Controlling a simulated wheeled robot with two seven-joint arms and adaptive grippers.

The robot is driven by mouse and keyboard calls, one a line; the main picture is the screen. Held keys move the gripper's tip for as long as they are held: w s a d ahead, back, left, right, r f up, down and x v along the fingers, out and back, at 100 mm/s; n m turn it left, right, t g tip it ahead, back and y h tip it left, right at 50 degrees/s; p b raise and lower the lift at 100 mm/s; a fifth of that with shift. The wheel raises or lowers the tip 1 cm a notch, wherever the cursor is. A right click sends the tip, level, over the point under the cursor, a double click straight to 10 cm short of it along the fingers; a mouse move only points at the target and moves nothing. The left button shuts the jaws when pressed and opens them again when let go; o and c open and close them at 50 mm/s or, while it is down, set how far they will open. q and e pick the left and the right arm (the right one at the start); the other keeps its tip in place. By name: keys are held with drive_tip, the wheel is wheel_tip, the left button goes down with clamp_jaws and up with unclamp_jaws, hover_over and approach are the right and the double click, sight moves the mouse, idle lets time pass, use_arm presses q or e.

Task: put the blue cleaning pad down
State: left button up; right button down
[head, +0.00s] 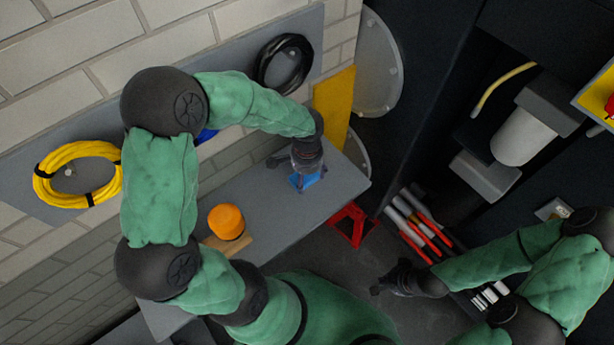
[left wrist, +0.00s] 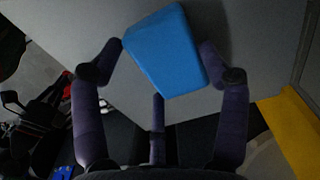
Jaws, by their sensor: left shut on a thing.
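The blue cleaning pad (left wrist: 165,50) is a light blue block between the fingers of my left gripper (left wrist: 165,65) in the left wrist view. In the head view the pad (head: 303,181) shows just under my left gripper (head: 302,172), over the far right part of the grey bench top (head: 275,205). My left gripper is shut on the pad. I cannot tell whether the pad touches the bench top. My right gripper (head: 384,284) is at the lower right in the head view, away from the bench; its fingers are small and dark.
An orange-capped object (head: 226,221) stands on the bench near a wooden piece (head: 228,243). A red stand (head: 351,224) is on the floor beside the bench. A yellow panel (head: 334,105) is behind the bench's far end. The bench middle is clear.

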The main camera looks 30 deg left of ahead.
sight(307, 178)
use_arm(q)
drive_tip(key=shift+f, duration=0.3)
drive_tip(key=shift+f, duration=0.2)
drive_tip(key=o, duration=1)
drive_tip(key=shift+r, duration=0.15)
drive_tip(key=shift+r, duration=0.25)
wheel_tip(307, 178, up, 12)
drive_tip(key=p, duration=0.1)
drive_tip(key=shift+f, duration=0.2)
